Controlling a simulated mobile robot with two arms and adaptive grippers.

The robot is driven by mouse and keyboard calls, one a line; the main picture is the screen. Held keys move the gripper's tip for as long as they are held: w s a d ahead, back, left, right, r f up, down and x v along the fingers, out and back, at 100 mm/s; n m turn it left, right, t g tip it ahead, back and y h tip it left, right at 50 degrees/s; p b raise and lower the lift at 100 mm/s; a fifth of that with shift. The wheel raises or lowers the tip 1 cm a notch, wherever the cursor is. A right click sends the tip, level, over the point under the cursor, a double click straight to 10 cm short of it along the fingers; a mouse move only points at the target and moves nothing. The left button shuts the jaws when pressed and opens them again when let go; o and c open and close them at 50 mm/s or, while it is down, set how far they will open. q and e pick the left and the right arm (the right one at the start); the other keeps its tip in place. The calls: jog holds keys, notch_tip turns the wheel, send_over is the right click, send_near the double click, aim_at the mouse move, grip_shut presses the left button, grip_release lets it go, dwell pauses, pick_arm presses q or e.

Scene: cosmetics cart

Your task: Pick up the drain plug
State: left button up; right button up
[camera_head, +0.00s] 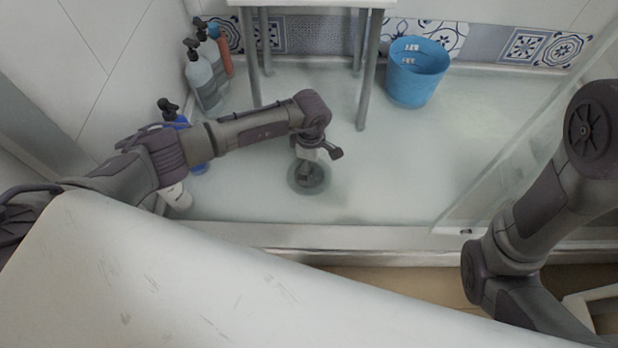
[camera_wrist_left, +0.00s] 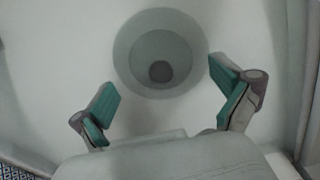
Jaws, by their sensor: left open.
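The drain (camera_wrist_left: 128,55) is a round grey recess in the pale shower floor, ahead of my left gripper in the left wrist view. A small dark round piece (camera_wrist_left: 160,71), which looks like the drain plug, sits at its middle. My left gripper (camera_wrist_left: 164,88) is open and empty, with its green-padded fingers spread to either side below the drain. In the head view my left gripper (camera_head: 305,172) points down over the drain (camera_head: 318,188) and partly covers it; the plug cannot be made out there. My right arm shows at the right, but its gripper is out of view.
A white stool (camera_head: 365,80) stands behind the left gripper. A blue bucket (camera_head: 417,78) is at the back right. Several bottles (camera_head: 203,75) line the left wall. A raised sill (camera_head: 330,240) edges the front. The floor right of the drain is clear.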

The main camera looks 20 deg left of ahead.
pick_arm(q)
notch_tip(320, 180, down, 3)
jog(key=shift+f+b, duration=0.1)
jog(key=shift+b, duration=0.75)
jog(key=shift+a, duration=0.1)
jog(key=c, duration=1.3)
jog(key=shift+s, duration=0.1)
grip_shut()
